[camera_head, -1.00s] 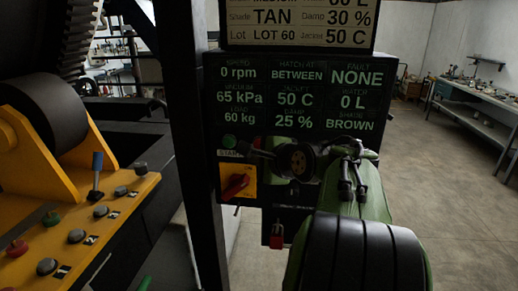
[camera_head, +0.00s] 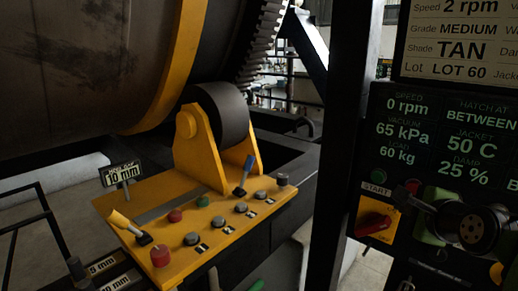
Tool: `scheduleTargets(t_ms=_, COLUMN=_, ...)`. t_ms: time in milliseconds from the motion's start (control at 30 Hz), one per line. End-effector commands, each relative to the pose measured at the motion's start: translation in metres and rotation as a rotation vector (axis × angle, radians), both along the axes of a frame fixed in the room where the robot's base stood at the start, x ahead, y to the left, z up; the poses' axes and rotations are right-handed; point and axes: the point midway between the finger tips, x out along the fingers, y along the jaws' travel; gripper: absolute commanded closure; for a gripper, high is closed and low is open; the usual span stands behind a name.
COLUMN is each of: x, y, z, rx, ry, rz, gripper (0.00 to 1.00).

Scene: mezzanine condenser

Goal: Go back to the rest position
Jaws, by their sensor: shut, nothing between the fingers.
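My gripper (camera_head: 408,197) is at the lower right, in front of the dark display panel (camera_head: 437,130). It is shut and empty, with its dark narrow end toward the left. The green and black wrist parts of my arm are behind it, and the rest of the arm runs out of the frame at the lower right. The gripper overlaps the panel's lower part in the picture. I cannot tell how far it is from the panel.
A yellow control console (camera_head: 205,235) with buttons and levers stands at lower middle, below a large dark drum (camera_head: 70,75) with a yellow band. A dark upright post (camera_head: 340,150) stands between console and panel. A batch card (camera_head: 460,40) hangs above the panel.

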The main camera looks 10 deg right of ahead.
Motion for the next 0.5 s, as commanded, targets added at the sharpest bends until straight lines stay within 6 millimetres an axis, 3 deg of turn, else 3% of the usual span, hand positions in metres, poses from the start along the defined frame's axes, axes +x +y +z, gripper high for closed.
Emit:
scheduleTargets(t_ms=67, x=0.003, y=0.034, z=-0.004, rx=-0.093, ry=0.060, rz=0.094, gripper=1.00)
scheduleTargets(t_ms=167, x=-0.009, y=0.108, z=-0.022, rx=-0.353, ry=0.217, rz=0.344, gripper=1.00)
scheduleTargets(t_ms=200, x=-0.022, y=0.140, z=-0.034, rx=-0.482, ry=0.288, rz=0.474, gripper=1.00)
scheduleTargets(t_ms=300, x=-0.073, y=0.204, z=-0.067, rx=-0.813, ry=0.440, rz=0.827, gripper=1.00)
scheduleTargets(t_ms=400, x=-0.127, y=0.236, z=-0.097, rx=-1.090, ry=0.534, rz=1.149, gripper=1.00)
scheduleTargets(t_ms=500, x=-0.166, y=0.245, z=-0.118, rx=-1.268, ry=0.579, rz=1.370, gripper=1.00)
